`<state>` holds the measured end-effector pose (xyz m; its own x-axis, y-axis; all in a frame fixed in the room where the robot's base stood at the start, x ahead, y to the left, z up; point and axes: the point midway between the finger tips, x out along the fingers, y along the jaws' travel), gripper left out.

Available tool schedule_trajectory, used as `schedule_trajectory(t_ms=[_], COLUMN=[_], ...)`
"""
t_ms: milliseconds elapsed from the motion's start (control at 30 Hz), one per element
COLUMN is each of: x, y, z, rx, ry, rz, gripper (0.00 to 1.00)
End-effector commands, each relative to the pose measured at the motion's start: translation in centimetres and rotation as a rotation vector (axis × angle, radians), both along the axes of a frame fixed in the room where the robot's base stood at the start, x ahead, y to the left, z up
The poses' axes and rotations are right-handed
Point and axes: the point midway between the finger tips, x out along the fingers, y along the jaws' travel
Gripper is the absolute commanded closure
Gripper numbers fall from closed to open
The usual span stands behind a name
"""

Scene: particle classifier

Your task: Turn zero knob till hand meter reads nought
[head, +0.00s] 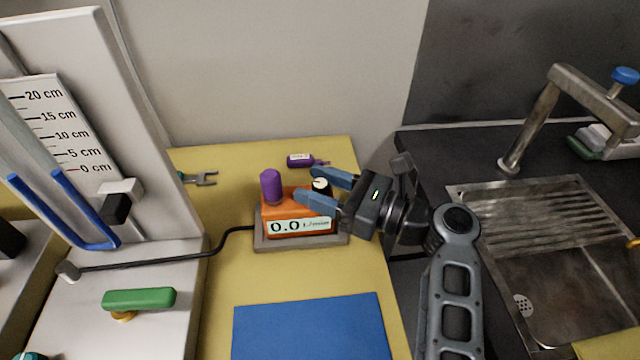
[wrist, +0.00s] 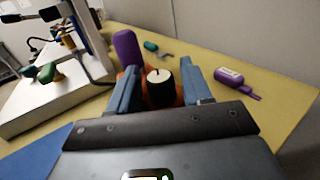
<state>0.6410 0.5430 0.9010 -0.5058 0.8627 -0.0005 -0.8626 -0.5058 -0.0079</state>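The orange hand meter (head: 295,224) sits in a grey base on the yellow bench, and its display reads 0.0. Its zero knob (head: 321,186) is black with a white top and a dark pointer mark. The knob also shows in the wrist view (wrist: 160,90), where its mark points away from me. My gripper (head: 305,182) reaches in from the right with its blue fingers on either side of the knob. In the wrist view, gaps show between the knob and both fingers, so the gripper is open and empty. A purple cylinder (head: 271,187) stands on the meter's left end.
A black cable runs left to a white stand with a cm scale (head: 75,130). A blue mat (head: 310,330) lies in front. A sink (head: 560,260) is at right.

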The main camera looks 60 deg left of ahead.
Motion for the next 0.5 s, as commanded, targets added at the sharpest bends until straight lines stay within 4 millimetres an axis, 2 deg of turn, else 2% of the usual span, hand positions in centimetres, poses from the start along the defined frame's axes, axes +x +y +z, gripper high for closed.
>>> schedule_trajectory(t_ms=[300,500], x=[0.2,1.5], y=[-0.2,-2.4], z=[0.0,-0.1], rx=[0.001,0.001], ry=[0.001,0.001], rz=[-0.002,-0.004], gripper=[0.47,0.47])
